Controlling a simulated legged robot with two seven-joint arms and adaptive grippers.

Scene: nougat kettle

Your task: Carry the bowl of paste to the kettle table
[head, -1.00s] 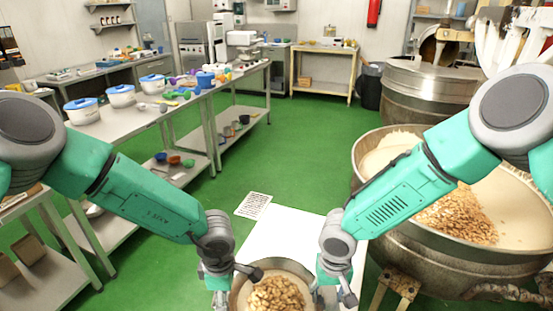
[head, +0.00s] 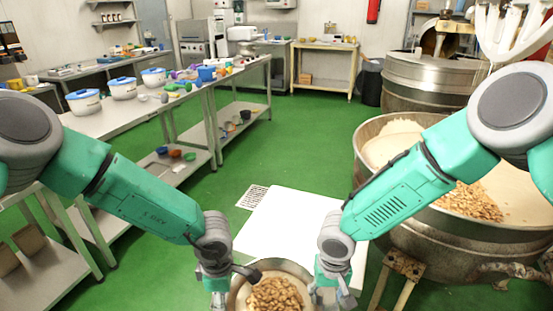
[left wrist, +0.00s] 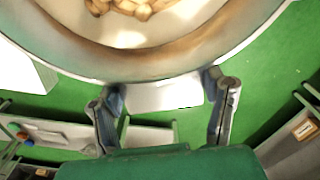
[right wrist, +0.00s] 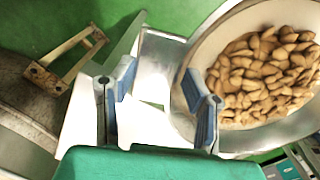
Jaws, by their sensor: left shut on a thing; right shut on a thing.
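The metal bowl (head: 238,292) is at the bottom middle of the head view, heaped with tan nut-like pieces. It also shows at the top of the left wrist view (left wrist: 130,72) and at the right of the right wrist view (right wrist: 180,95). My left gripper (head: 232,277) is shut on the bowl's left side, and my right gripper (head: 325,288) on its right side. The bowl looks about level. A white-topped table (head: 290,222) stands just beyond it, beside the large kettle (head: 365,140). The bowl's underside is hidden.
The large kettle at the right holds cream-coloured paste and nuts. A wooden stand (head: 400,268) is by its base. A long bench (head: 110,122) with lidded tubs runs along the left. Green floor (head: 215,170) is clear between. A floor grate (head: 252,196) lies behind the white table.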

